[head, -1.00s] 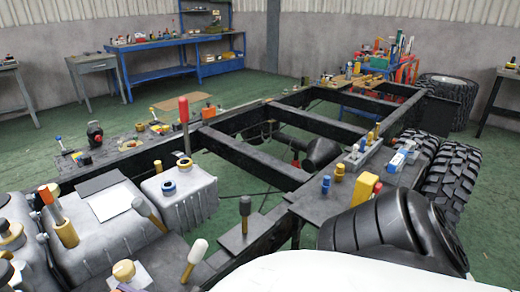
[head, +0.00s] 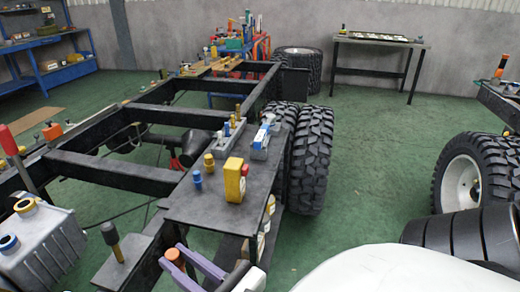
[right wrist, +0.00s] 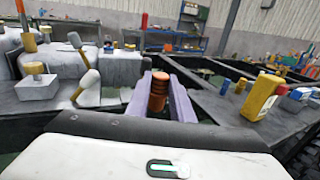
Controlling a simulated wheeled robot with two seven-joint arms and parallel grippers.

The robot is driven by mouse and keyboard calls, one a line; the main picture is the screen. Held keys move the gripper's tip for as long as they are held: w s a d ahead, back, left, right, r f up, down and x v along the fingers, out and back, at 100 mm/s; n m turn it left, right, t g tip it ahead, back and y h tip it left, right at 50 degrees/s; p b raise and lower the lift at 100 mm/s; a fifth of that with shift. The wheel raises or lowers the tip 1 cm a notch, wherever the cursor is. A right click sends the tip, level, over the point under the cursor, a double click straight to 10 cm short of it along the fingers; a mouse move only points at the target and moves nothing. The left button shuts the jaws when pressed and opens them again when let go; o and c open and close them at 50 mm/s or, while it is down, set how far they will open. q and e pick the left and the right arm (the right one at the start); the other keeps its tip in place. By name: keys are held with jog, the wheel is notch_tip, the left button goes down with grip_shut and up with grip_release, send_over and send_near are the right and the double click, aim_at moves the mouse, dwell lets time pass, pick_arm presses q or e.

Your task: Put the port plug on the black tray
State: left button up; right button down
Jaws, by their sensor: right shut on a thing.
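My right gripper (head: 184,262) shows at the bottom of the head view, with pale purple fingers. It is shut on an orange-brown ribbed plug (right wrist: 158,92), which stands between the two fingers in the right wrist view. The plug's top also shows in the head view (head: 173,256). The gripper is near the front end of the dark chassis plate (head: 185,205). A dark, tray-like flat thing (head: 378,36) with pale items lies on the table at the back; I cannot tell for sure that it is the black tray. My left gripper is out of view.
Another wheeled frame (head: 470,175) is at the right. Green floor (head: 370,130) lies open between.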

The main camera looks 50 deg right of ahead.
jog(key=w+d+r+m+h, duration=0.2)
jog(key=w+d, duration=0.6)
jog(key=w, duration=0.1)
jog(key=w+d+r+m+h, duration=0.1)
jog(key=w+d+r+h, duration=0.15)
jog(key=w+d, duration=0.55)
jog(key=shift+g+h, duration=0.25)
jog(key=shift+g, duration=0.05)
jog(key=f+b, duration=0.1)
jog(key=f, duration=0.2)
jog(key=w+f+b, duration=0.1)
jog(key=f, duration=0.2)
jog(key=shift+w+a+f, duration=0.15)
jog(key=shift+w+f, duration=0.05)
jog(key=shift+f, duration=0.5)
notch_tip(320, 180, down, 3)
jog(key=shift+r+b, duration=0.2)
jog(key=shift+b, duration=0.7)
jog(key=shift+f, duration=0.2)
